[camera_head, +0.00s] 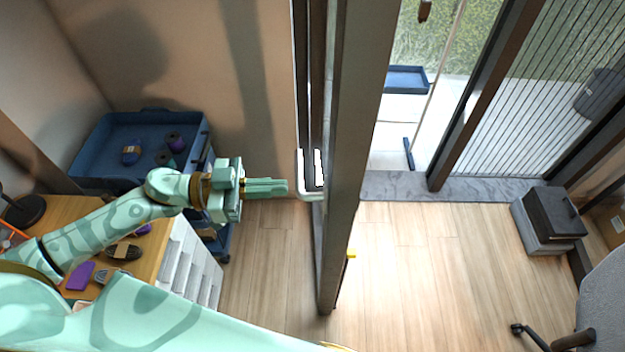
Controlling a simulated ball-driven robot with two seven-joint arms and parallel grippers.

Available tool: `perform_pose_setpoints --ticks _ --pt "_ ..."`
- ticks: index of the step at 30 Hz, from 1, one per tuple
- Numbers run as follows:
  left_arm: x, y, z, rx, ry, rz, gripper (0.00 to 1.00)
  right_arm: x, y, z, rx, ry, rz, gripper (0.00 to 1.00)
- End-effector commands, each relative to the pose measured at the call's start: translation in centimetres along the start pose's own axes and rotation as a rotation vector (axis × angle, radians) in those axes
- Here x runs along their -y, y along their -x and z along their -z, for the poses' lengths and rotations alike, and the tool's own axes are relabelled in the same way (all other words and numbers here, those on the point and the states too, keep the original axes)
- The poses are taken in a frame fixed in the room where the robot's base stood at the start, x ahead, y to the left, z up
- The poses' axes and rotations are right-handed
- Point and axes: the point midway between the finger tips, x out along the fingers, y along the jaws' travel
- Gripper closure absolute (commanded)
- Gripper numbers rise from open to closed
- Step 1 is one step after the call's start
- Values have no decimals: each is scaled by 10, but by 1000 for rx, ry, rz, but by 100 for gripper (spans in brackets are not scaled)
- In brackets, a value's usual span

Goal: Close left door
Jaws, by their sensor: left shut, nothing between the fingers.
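The left door (349,130) is a tall dark-framed panel seen nearly edge-on. It stands open, jutting from the doorway towards me. A pale bar handle (311,196) is on its left side. My left gripper (286,187) is shut and empty, with its fingers pointing right at the handle. The fingertips are very close to the handle; I cannot tell whether they touch it. My right gripper is not in view.
A blue tray cart (95,180) with spools stands at the left, behind a wooden desk (62,212). Right of the door is bare wood floor (430,270). A dark box (553,212) and a grey chair (606,295) stand farther right.

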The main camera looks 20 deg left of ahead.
Motion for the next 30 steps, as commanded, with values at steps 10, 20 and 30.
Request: perform_pose_setpoints --ticks 10,20,30 --pt "1 -62 2 -3 -1 2 100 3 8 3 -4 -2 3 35" --pt "1 -74 0 1 -1 3 100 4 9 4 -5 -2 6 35" --pt "0 -79 1 -1 0 8 100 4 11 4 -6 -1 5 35"
